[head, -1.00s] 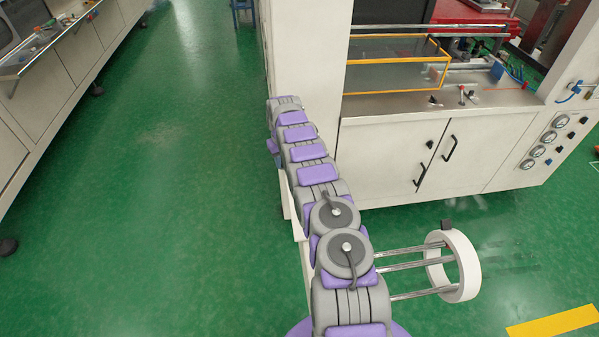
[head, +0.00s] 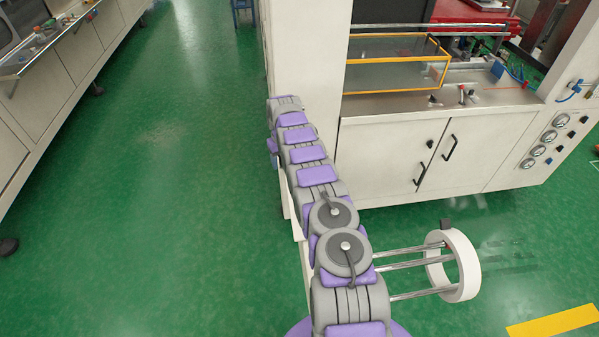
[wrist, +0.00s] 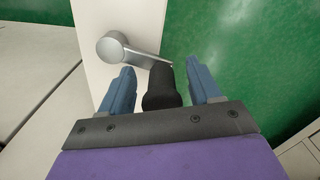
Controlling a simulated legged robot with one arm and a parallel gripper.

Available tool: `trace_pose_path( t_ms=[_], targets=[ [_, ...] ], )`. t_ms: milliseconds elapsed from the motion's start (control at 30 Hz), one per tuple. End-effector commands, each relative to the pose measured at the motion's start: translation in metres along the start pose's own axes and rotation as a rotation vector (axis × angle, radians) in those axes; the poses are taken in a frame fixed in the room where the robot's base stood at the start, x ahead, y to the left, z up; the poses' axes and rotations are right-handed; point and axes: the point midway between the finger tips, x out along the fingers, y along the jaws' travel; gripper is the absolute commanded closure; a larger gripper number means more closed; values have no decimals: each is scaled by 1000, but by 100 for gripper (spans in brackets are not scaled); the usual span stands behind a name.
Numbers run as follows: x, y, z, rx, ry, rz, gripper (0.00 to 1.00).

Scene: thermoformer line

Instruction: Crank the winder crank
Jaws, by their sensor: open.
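The winder crank shows in the wrist view. It has a silver hub and crank arm (wrist: 113,47) on a white panel (wrist: 95,12), and a black handle (wrist: 161,88) at the arm's end. My gripper (wrist: 165,85) is open, with one blue finger on each side of the black handle.
A white ring (head: 431,272) on metal rods (head: 405,267) sticks out right of my arm. The machine cabinet (head: 380,170) with black door handles stands beyond it. Green floor (head: 180,210) is clear on the left, up to another row of cabinets (head: 75,55).

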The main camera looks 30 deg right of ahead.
Motion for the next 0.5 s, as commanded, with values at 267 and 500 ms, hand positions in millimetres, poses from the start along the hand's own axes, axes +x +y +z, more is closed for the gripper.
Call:
trace_pose_path(
  t_ms=[267,500],
  targets=[
    [-16,0,-1,-1,2,0,37],
    [-34,0,-1,-1,3,0,37]
  ],
)
